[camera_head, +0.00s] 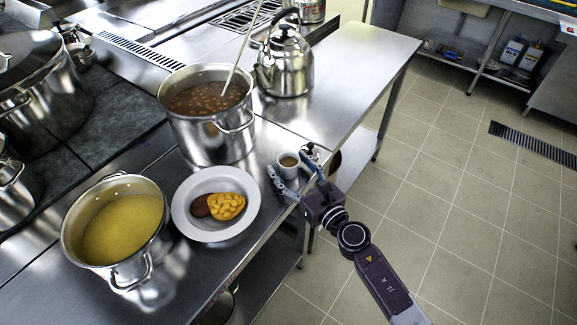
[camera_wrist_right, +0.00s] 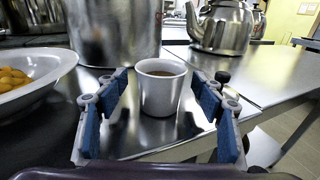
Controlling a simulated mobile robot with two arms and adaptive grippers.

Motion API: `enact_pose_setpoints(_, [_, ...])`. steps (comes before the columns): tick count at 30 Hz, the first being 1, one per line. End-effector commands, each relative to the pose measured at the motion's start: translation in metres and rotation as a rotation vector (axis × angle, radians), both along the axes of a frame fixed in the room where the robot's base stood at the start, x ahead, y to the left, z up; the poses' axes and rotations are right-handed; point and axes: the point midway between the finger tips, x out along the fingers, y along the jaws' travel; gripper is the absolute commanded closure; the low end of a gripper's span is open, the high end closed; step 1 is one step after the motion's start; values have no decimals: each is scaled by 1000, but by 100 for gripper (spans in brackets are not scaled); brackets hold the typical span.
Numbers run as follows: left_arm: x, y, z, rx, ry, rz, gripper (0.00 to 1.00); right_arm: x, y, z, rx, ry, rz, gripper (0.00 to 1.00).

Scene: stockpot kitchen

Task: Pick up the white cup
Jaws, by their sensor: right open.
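The white cup (camera_head: 287,167) stands upright near the right edge of the steel counter, with a brown liquid in it. In the right wrist view the cup (camera_wrist_right: 161,92) is ahead and centred between the fingers. My right gripper (camera_head: 294,176) is open at the counter edge, its fingers pointing at the cup. In the right wrist view the blue-padded fingers (camera_wrist_right: 158,105) are spread to either side of the cup, with gaps on both sides. My left gripper is in neither view.
A white plate of food (camera_head: 187,222) and a pot of yellow soup (camera_head: 72,240) are left of the cup. A large stew pot (camera_head: 200,143) stands behind it, and a steel kettle (camera_head: 286,72) farther back. A small black-topped item (camera_head: 311,150) is close to the cup's right.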

Motion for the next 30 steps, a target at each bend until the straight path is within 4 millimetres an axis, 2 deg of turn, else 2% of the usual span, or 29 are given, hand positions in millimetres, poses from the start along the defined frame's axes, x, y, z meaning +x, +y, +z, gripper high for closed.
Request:
enact_pose_setpoints(3, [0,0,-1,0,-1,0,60,6,4,-1,-1,1,0,38])
enact_pose_setpoints(9, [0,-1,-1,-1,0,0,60,6,4,-1,-1,1,0,38])
enact_pose_setpoints(23, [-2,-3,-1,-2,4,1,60,6,3,-1,0,1,-1,88])
enact_pose_setpoints(30, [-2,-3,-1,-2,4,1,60,6,3,0,1,0,-1,90])
